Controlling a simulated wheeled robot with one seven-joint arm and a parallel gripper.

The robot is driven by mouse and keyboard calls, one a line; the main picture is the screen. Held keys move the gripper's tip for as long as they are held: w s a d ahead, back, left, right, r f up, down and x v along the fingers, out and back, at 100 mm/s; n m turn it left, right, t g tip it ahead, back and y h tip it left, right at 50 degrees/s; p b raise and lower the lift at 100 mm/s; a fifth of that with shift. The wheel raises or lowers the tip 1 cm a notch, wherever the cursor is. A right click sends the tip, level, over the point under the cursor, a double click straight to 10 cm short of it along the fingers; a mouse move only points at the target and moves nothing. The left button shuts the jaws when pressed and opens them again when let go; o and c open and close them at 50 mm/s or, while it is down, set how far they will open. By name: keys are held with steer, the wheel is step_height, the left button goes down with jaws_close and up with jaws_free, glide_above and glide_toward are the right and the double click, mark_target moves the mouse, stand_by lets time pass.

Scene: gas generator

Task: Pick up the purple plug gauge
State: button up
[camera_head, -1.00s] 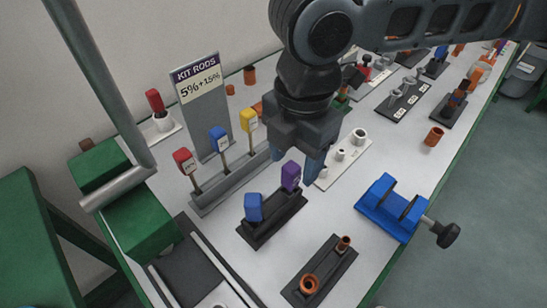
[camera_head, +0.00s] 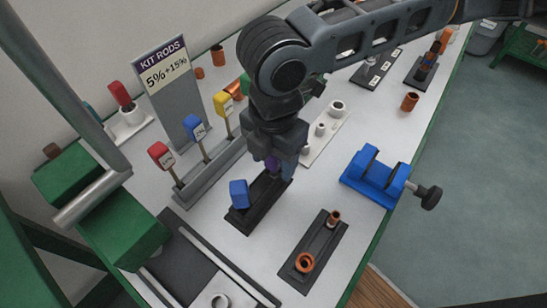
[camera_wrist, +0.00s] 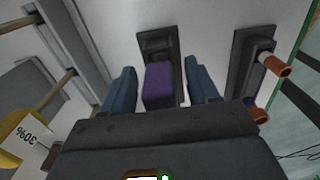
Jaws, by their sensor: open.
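The purple plug gauge (camera_wrist: 159,85) stands in a black holder (camera_head: 243,222) on the table. In the wrist view its purple block lies between the two blue fingers of my gripper (camera_wrist: 162,88). The fingers are open, with a gap on each side of the block. In the head view my gripper (camera_head: 279,168) points down over the holder's far end and hides most of the purple gauge (camera_head: 272,163).
A rack with red (camera_head: 161,155), blue (camera_head: 194,127) and yellow (camera_head: 223,104) tagged rods stands to the left. A blue vise (camera_head: 375,178) is to the right. A black tray (camera_head: 325,245) with copper fittings lies in front. A white block (camera_head: 325,134) with fittings stands behind.

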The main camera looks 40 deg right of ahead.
steer(key=c, duration=0.9)
steer(key=shift+r, duration=0.1)
steer(key=shift+r, duration=0.45)
step_height(320, 180, up, 3)
steer(key=shift+s+r, duration=0.1)
steer(key=shift+r, duration=0.1)
steer(key=s+d+r+p, duration=0.6)
steer(key=s+p, duration=0.1)
steer(key=s, duration=0.2)
steer(key=shift+s+r, duration=0.2)
steer(key=shift+r, duration=0.15)
